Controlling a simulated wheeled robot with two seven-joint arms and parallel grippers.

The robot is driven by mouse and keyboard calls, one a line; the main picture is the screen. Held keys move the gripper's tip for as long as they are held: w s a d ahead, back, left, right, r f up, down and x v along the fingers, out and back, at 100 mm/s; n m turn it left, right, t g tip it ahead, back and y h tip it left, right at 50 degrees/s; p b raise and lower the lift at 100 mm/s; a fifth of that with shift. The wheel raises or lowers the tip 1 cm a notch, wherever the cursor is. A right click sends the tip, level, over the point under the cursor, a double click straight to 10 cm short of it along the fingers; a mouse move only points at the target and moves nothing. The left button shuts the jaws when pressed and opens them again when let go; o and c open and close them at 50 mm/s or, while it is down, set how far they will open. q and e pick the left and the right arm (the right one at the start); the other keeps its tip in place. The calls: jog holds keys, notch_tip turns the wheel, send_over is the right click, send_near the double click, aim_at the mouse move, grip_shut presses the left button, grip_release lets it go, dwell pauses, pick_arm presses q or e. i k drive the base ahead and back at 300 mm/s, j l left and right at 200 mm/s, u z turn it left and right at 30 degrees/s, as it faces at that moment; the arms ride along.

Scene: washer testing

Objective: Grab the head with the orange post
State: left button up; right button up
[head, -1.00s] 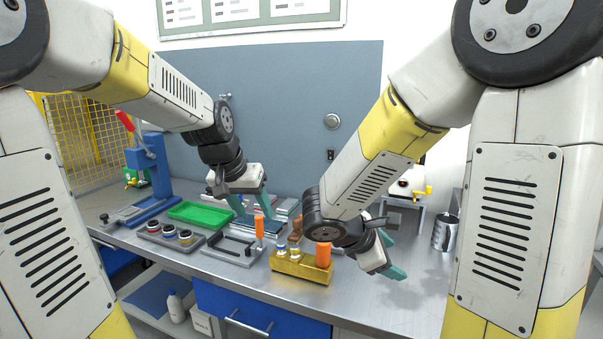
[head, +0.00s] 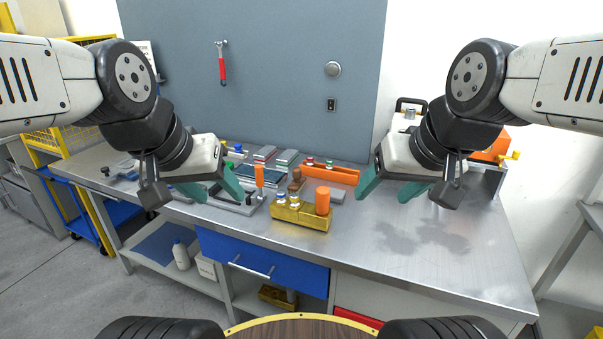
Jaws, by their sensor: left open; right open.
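A gold block (head: 287,216) stands on the metal bench. A thick orange post (head: 322,200) rises from its right end, and small white-and-blue fittings (head: 281,198) sit on its left part. A second, thinner orange post (head: 259,175) stands upright by a dark grey frame (head: 236,204), left of and behind the block. Which of the two belongs to the named head I cannot tell. My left gripper (head: 213,187) is open and empty, left of the gold block, its fingers overlapping the frame in view. My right gripper (head: 392,190) is open and empty, right of the block.
An orange tray (head: 331,174) with small fittings lies behind the gold block. A brown piece (head: 295,182) stands nearby. A grey back panel (head: 270,70) closes off the rear. The bench's front right (head: 440,255) is clear.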

aim_at(318, 216)
jog(key=i+j+z, duration=0.2)
jog(key=j+z, duration=0.2)
jog(key=j, duration=0.5)
jog(key=j+z, duration=0.4)
jog(key=j, duration=0.55)
